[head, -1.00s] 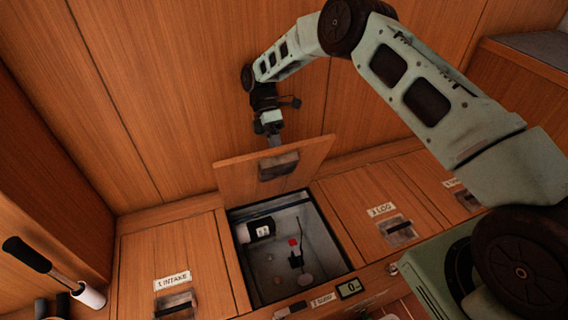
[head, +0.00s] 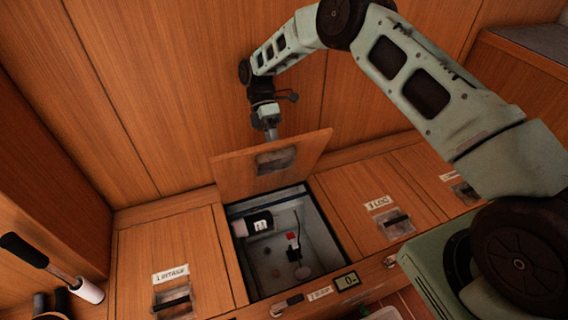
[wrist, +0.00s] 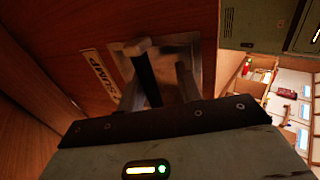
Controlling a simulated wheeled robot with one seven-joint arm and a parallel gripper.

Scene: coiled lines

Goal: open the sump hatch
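The sump hatch (head: 235,176) is a wooden lid that stands raised at the back of its opening, tilted up steeply. The bay (head: 272,272) below it is uncovered. My gripper (head: 271,134) is at the hatch's upper edge, on the far side from the head camera, so its fingertips are hidden there. In the wrist view the hatch face carries a SUMP label (wrist: 99,74) and a metal plate with a dark handle (wrist: 144,72). My gripper's fingers (wrist: 160,88) are apart, close to the handle, with a gap at its right. Contact is unclear.
Inside the bay are a dark cylinder with a white label (head: 254,225) and a small red part (head: 290,237). Closed INTAKE (head: 170,240) and LOG (head: 365,195) hatches flank it. A small display (head: 347,281) sits in front. A wooden wall stands behind.

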